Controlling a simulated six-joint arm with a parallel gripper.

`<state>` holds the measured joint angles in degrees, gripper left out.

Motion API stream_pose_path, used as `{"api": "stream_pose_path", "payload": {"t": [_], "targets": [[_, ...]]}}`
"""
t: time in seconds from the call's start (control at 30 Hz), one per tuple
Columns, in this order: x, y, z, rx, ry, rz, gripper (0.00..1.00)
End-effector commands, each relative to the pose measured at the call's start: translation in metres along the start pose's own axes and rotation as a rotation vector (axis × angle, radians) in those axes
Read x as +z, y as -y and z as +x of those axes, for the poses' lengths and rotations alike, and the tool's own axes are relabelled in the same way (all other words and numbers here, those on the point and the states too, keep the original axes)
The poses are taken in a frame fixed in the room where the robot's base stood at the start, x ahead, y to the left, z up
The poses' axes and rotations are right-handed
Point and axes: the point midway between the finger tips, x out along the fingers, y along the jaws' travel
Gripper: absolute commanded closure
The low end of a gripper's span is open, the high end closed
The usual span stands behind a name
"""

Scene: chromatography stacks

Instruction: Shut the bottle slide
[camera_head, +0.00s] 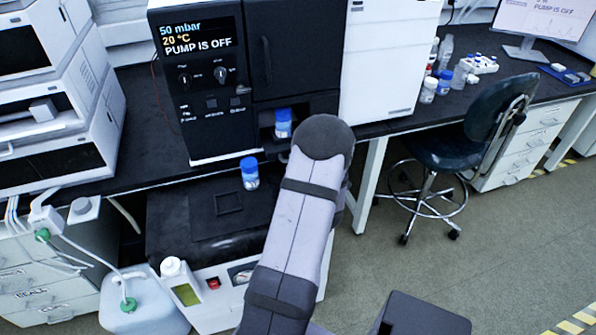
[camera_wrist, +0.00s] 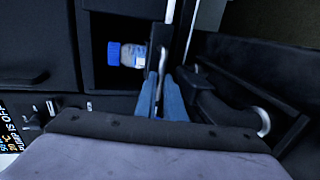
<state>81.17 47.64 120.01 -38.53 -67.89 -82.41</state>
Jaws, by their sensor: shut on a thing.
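The bottle slide (camera_head: 273,147) is low on the front of the black instrument, under its door. A bottle with a blue cap (camera_head: 283,122) stands in its bay. In the wrist view the same bottle (camera_wrist: 128,54) lies sideways in the picture, inside the dark bay. My gripper (camera_wrist: 163,92) is at the front of the slide, with its blue fingers closed around a thin upright part that looks like the slide's handle (camera_wrist: 157,68). The bottle is beside the fingers, not between them. In the head view my arm hides the gripper and part of the slide.
A second blue-capped bottle (camera_head: 249,173) stands on the black-topped unit (camera_head: 182,216) below the slide. A white cabinet (camera_head: 388,60) stands to the right of the instrument. A chair (camera_head: 470,130) is farther right, with open floor in front.

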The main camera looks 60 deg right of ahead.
Motion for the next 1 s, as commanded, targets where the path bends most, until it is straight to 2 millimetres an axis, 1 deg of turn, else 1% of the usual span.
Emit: {"api": "stream_pose_path", "payload": {"t": [0.13,0.2,0.23,0.5,0.67,0.77,1.0], "targets": [[0.001,0.0,-0.001,-0.002,0.003,0.002,1.0],[0.001,0.0,-0.001,-0.001,0.003,0.002,0.79],[0.001,0.0,-0.001,-0.001,0.002,0.002,0.73],[0.0,0.001,-0.001,-0.002,0.001,0.002,0.73],[0.001,0.001,-0.007,-0.002,0.002,0.001,0.73],[0.001,0.001,-0.016,-0.004,0.002,0.001,0.73],[0.001,0.0,-0.047,-0.002,0.004,0.002,0.73]]}}
